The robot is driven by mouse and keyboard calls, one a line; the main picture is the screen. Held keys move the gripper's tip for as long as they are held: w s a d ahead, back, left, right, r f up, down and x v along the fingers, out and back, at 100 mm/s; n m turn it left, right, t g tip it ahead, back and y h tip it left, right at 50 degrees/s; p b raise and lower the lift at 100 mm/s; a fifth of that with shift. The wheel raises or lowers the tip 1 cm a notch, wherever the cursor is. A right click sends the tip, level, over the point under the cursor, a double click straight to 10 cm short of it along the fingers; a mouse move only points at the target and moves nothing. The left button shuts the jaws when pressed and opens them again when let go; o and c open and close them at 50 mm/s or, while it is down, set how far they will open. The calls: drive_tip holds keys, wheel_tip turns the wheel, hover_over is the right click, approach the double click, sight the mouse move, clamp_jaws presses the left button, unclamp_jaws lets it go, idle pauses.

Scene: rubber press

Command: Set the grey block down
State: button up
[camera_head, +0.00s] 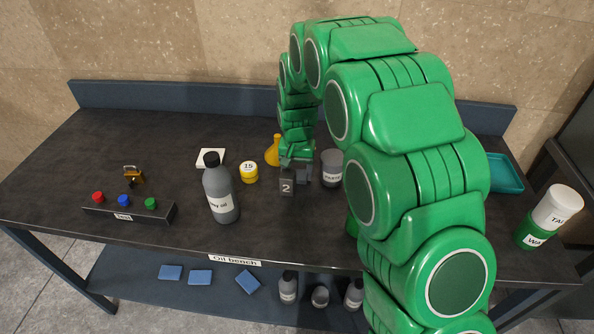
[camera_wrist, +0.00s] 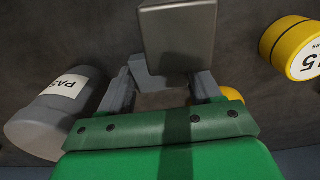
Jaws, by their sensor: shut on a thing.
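The grey block (camera_head: 287,187), marked with a 2, is at my gripper (camera_head: 298,170) over the middle of the dark bench (camera_head: 120,150). My gripper is shut on it. In the wrist view the block (camera_wrist: 178,40) stands out beyond the fingers (camera_wrist: 165,85), and its plain grey face shows. I cannot tell whether its underside touches the bench top. Part of the block is hidden by the gripper.
The bench front before the block is clear.

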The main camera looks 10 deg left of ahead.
drive_tip(key=shift+f, duration=0.1)
drive_tip(key=o, duration=1.4)
drive_tip(key=shift+c, duration=0.2)
wheel_tip(320, 180, up, 12)
